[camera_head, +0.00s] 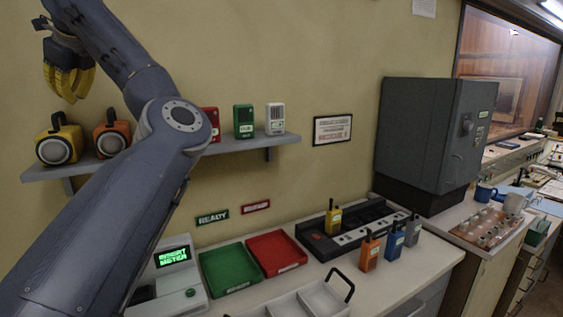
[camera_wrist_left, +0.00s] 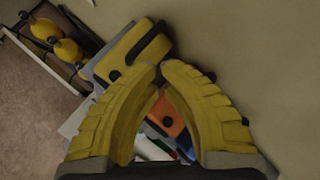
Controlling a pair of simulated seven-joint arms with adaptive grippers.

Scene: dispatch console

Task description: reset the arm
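My left arm comes in from the left in the head view and reaches up across the wall shelf. My left gripper (camera_head: 68,100) is at the upper left, in the air above the shelf's left end, with its yellow fingers pointing down. In the left wrist view, the two curved yellow fingers of this gripper (camera_wrist_left: 160,68) come together at their tips, with nothing held between them. Blurred yellow and orange items show beyond the fingers. My right gripper is in neither view.
The wall shelf (camera_head: 240,146) holds yellow and orange lamps, partly behind my arm, and red, green and white devices. Below are a green tray (camera_head: 229,271), a red tray (camera_head: 276,253), a charger strip (camera_head: 350,232), handheld radios and a grey cabinet (camera_head: 425,135).

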